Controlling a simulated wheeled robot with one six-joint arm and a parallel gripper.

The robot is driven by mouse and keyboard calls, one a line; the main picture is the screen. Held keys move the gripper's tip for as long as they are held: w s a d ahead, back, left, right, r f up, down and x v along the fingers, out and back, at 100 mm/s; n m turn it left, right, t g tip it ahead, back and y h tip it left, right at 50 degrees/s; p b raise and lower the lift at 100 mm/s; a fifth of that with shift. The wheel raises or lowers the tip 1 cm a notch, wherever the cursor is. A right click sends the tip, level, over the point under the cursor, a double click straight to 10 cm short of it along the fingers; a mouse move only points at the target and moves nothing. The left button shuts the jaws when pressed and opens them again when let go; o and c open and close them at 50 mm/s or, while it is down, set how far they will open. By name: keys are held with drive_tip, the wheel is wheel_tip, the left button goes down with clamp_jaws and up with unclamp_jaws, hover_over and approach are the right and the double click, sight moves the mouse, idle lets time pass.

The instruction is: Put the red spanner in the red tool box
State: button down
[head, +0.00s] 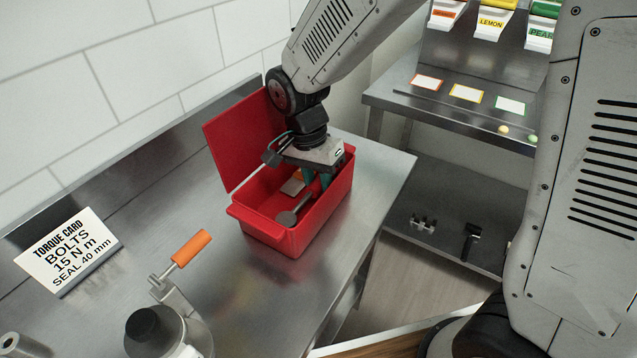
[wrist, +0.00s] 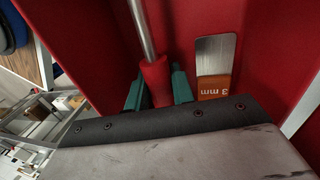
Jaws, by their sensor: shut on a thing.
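The red tool box (head: 326,212) stands on the steel bench with its lid (head: 243,135) open towards the wall. My gripper (head: 316,182) reaches down inside the box. Its teal fingers are shut on the red grip of the red spanner (wrist: 156,82), seen in the wrist view. The spanner's metal shaft runs away from the fingers. In the head view its grey head (head: 287,218) is low inside the box, towards the front left. I cannot tell whether it touches the box floor.
A metal gauge with an orange end marked 3 mm (wrist: 215,55) lies in the box beside the spanner. A torque card (head: 67,250) and a machine with an orange-handled crank (head: 190,248) are on the bench, left. A lower shelf (head: 455,205) is at right.

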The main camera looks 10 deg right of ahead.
drive_tip(key=c, duration=1.5)
unclamp_jaws()
drive_tip(key=shift+f, duration=0.1)
wheel_tip(320, 180, up, 12)
drive_tip(key=w+a, duration=0.2)
drive_tip(key=s+d+r+n+t+y, duration=0.1)
drive_tip(key=s+d+r+n, duration=0.35)
drive_tip(key=s+d, duration=0.65)
drive_tip(key=s+d+n, duration=0.1)
drive_tip(key=s+d, duration=0.1)
drive_tip(key=s, duration=0.1)
drive_tip(key=s+d+n+t, duration=0.1)
drive_tip(key=s+d+n, duration=0.1)
drive_tip(key=s, duration=0.1)
drive_tip(key=s+d+n+t, duration=0.1)
drive_tip(key=s+d, duration=0.1)
drive_tip(key=s, duration=0.1)
drive_tip(key=shift+s+d+f+n+y, duration=0.15)
drive_tip(key=shift+s+f+n+y, duration=0.15)
drive_tip(key=shift+s, duration=0.1)
